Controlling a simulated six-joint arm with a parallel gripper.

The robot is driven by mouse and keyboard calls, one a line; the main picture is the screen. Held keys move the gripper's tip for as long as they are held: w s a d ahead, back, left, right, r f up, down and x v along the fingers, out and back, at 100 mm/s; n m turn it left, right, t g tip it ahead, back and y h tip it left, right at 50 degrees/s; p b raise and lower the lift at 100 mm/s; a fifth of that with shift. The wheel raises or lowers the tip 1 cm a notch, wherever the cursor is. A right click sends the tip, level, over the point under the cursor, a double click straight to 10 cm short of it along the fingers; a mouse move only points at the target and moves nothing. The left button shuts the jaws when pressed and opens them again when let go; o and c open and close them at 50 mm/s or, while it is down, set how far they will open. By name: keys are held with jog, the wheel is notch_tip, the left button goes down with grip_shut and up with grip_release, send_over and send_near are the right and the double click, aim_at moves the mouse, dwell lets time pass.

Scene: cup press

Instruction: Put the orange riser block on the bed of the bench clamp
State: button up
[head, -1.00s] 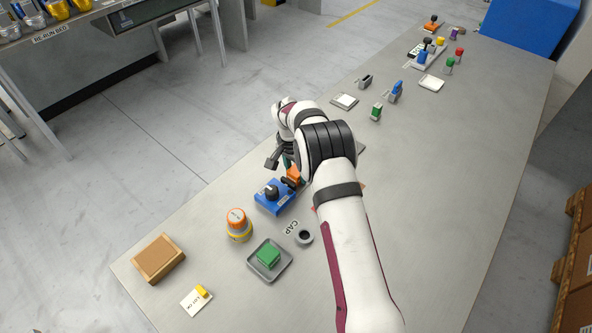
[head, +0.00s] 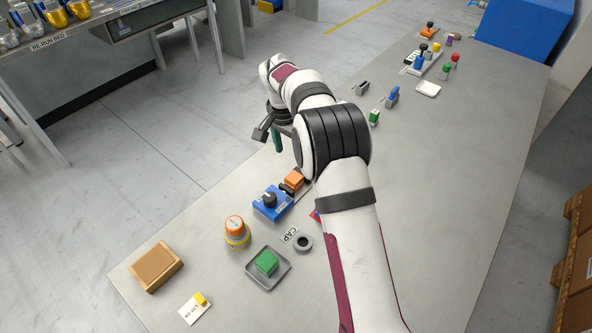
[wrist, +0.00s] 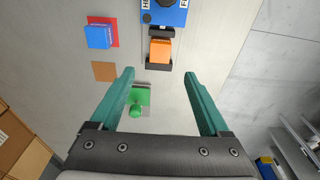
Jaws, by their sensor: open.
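The orange riser block (head: 294,180) sits on the bed of the blue bench clamp (head: 270,205), at the end away from the black knob. In the wrist view the block (wrist: 160,52) lies between two dark jaw pieces of the clamp (wrist: 174,15), with nothing gripping it from above. My gripper (wrist: 160,76) is open and empty, its teal fingers spread wide. In the head view my gripper (head: 271,137) is above and beyond the clamp, apart from the block. The block's underside contact is hidden.
A blue block (wrist: 98,37) on a red mat and a green-knobbed stamp (wrist: 137,110) show in the wrist view.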

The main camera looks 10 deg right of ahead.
jog(key=s+d+r+n+y, duration=0.1)
jog(key=s+r, duration=0.4)
jog(key=s, duration=0.3)
jog(key=s+d+r, duration=0.2)
jog(key=s+r, duration=0.4)
jog(key=s, duration=0.1)
jog(key=s+f+n+g+y, duration=0.1)
jog(key=s+f+n, duration=0.1)
jog(key=s, duration=2.3)
jog(key=shift+a+f+y, duration=0.15)
jog(key=shift+a+y, duration=0.2)
jog(key=shift+y, duration=0.05)
